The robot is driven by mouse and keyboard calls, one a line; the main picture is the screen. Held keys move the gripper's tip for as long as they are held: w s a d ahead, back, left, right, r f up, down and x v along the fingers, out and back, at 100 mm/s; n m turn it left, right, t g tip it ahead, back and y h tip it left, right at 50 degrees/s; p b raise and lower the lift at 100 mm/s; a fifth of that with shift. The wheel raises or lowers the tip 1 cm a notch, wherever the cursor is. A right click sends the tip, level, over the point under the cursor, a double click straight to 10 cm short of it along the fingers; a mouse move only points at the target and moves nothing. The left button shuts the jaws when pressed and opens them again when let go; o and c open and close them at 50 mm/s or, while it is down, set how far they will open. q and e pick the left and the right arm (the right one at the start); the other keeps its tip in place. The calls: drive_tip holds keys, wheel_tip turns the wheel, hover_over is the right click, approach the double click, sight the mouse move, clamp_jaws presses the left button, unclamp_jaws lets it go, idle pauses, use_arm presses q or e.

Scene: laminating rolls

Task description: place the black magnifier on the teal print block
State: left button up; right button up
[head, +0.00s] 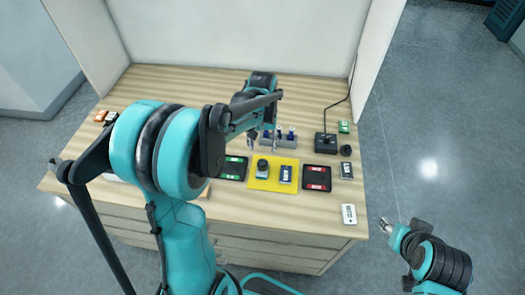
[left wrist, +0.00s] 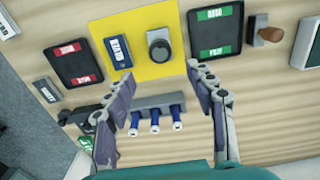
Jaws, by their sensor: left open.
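A black round magnifier (head: 262,163) stands upright on the yellow mat (head: 272,186). In the head view, a small teal and pale block (head: 262,174) shows directly below it, and the magnifier appears to rest on it. My right gripper (head: 386,226) is off the table's right side, too small to judge.
A dark blue block (head: 286,174) lies beside the magnifier. Black trays with green (head: 233,168) and red labels (head: 317,178) flank the mat. A grey rack with several blue-handled items (left wrist: 157,104) stands behind. A corded black device (head: 326,141) stands at right.

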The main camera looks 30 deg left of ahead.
use_arm(q)
drive_tip(key=s+d+r+m+t, duration=0.1)
drive_tip(key=s+d+r+t, duration=0.2)
drive_tip(key=s, duration=0.4)
drive_tip(key=s+d+r+m+t, duration=0.2)
drive_tip(key=s+d+r+t, duration=0.2)
drive_tip(key=s, duration=0.4)
drive_tip(key=shift+d+r+m, duration=0.3)
drive_tip(key=shift+d+r, duration=0.05)
drive_tip(key=shift+r, duration=0.15)
drive_tip(key=shift+w, duration=0.1)
wheel_tip(320, 180, down, 12)
drive_tip(key=b, duration=1.2)
